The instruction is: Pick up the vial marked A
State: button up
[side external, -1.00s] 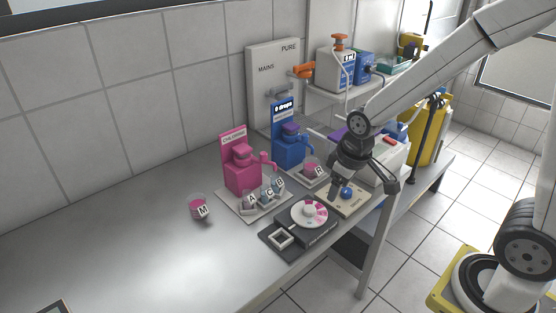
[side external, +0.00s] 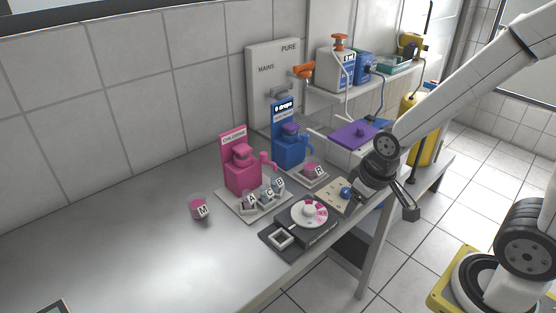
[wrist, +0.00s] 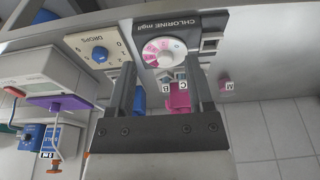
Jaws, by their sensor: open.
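The vial marked A (side external: 250,202) stands at the left of a short row with vials C (side external: 266,195) and B (side external: 279,186) on a pale tray (side external: 229,203) in front of the pink chlorine dispenser. In the wrist view, B (wrist: 166,88) and C (wrist: 183,85) show between my fingers; I cannot make out A there, and a finger may hide it. My gripper (side external: 384,204) is open and empty, well to the right of A, by the bench's front edge. It also shows in the wrist view (wrist: 162,76).
The chlorine colour-wheel tester (side external: 309,213) lies in front of the vials. The drops board with a blue knob (side external: 346,192) is between it and my gripper. Cup M (side external: 198,207) stands left, cup R (side external: 314,170) behind. The blue dispenser (side external: 290,148) is further back. The left bench is clear.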

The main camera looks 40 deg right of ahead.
aim_at(251, 198)
jog(key=shift+c, duration=0.7)
